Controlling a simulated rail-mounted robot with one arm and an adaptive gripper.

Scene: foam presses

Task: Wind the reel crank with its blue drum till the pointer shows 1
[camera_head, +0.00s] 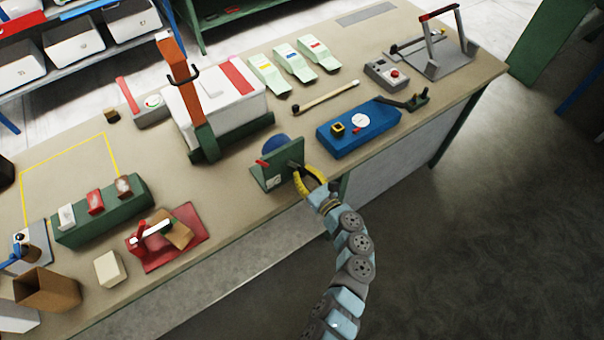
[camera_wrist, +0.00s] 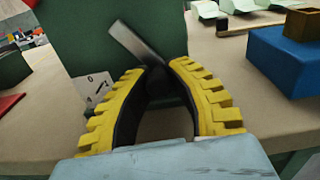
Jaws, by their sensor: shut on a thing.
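The reel is a green upright panel (camera_head: 268,178) near the front edge of the bench, with the blue drum (camera_head: 276,144) showing behind it and a small red part at its left. In the wrist view the green panel (camera_wrist: 85,40) fills the upper left, and a grey crank arm (camera_wrist: 138,44) slants down to a dark knob between my fingers. My gripper (camera_head: 312,178) has yellow ribbed fingers and is shut on the crank knob (camera_wrist: 160,82). A white dial label (camera_wrist: 95,90) with a dark mark is partly hidden by the left finger; I cannot read the pointer's number.
A blue box (camera_head: 352,132) with a yellow-and-black block stands to the right of the reel. A white press with an orange lever (camera_head: 178,62) stands behind left. A red plate (camera_head: 185,240) and a green block rack (camera_head: 100,212) lie to the left.

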